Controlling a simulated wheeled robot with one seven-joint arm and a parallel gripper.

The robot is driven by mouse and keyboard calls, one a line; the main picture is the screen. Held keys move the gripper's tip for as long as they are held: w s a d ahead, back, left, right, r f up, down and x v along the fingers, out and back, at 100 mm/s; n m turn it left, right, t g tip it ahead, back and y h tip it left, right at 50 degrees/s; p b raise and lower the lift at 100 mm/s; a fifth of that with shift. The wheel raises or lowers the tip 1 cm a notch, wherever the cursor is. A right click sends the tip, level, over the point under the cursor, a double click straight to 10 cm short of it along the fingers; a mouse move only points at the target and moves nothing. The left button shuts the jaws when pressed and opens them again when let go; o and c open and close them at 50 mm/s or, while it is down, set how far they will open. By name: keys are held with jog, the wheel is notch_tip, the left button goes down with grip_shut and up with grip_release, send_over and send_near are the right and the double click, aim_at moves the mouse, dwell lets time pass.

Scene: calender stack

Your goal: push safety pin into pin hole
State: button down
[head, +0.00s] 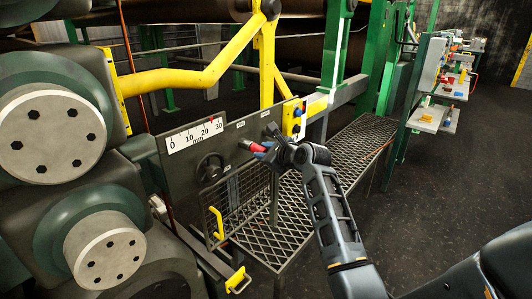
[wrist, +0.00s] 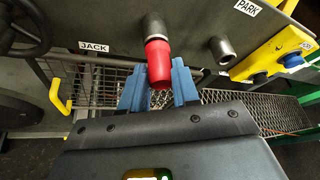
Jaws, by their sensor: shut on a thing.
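The safety pin shows as a red handle (wrist: 158,64) in the wrist view, between my blue fingers. Its far end meets a grey metal sleeve (wrist: 153,26) on the dark panel, in line with it; how deep the pin sits in the hole is hidden. In the head view the red handle (head: 254,147) points left toward the panel. My gripper (wrist: 159,78) is shut on the handle and close in front of the panel; it also shows in the head view (head: 268,151). A second, empty-looking metal sleeve (wrist: 222,50) stands to the right, below the PARK label (wrist: 248,7).
A handwheel (head: 210,168) sits left of the pin near the JACK label (wrist: 93,47). A mesh guard with a yellow handle (head: 217,222) and a grated platform (head: 340,160) lie below.

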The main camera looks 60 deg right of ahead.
jog(key=shift+w, duration=0.25)
jog(key=shift+c, duration=2.2)
grip_release()
jog(key=shift+s, duration=0.1)
jog(key=s+a, duration=0.1)
jog(key=s, duration=0.5)
jog(key=shift+s+a, duration=0.3)
jog(key=shift+s, duration=0.05)
